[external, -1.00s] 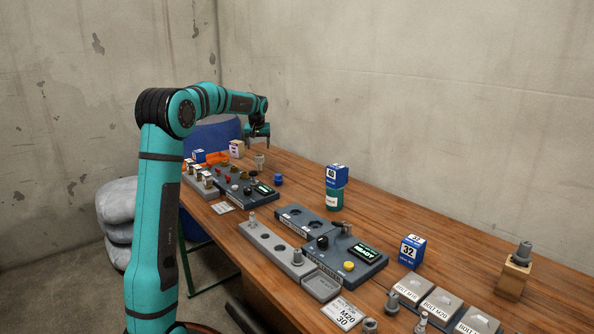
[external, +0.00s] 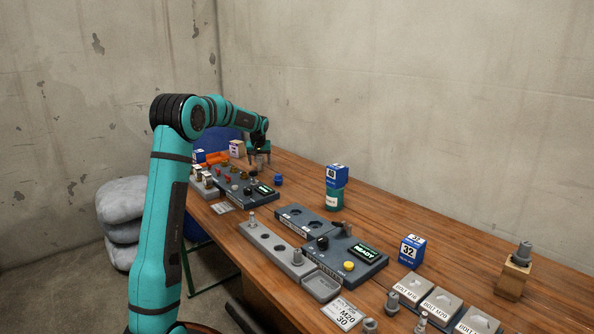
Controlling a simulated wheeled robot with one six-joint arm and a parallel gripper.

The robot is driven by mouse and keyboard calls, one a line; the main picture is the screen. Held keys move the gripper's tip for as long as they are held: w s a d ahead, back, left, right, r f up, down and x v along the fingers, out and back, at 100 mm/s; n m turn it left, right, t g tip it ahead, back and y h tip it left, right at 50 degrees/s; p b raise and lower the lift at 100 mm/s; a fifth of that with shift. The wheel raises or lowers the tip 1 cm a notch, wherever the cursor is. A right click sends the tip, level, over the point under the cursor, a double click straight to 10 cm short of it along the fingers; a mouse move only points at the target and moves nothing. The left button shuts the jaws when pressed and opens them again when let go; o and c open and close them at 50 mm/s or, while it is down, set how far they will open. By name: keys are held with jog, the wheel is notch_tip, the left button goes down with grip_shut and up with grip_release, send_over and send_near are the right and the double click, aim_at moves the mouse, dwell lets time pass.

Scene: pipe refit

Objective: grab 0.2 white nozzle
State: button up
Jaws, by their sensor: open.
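My gripper (external: 259,155) is open and points down at the far end of the wooden bench. It is at or just above a small grey cylindrical fitting (external: 260,167); I cannot tell whether the fingers are around it. No white nozzle marked 0.2 can be made out. Several small pale-topped pieces stand in a grey rack (external: 203,190) at the far left of the bench, too small to read. A dark panel (external: 233,190) with red and black knobs lies beside them.
Near my gripper are an orange tray (external: 217,158), a small box (external: 237,149) and a blue knob-like piece (external: 278,179). A green can (external: 334,198) with a blue box (external: 337,176) on top stands mid-bench. A second panel (external: 345,262) lies nearer. The bench's right back edge is clear.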

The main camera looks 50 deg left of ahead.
jog(key=shift+c, duration=0.3)
jog(key=shift+r, duration=0.1)
jog(key=c, duration=1)
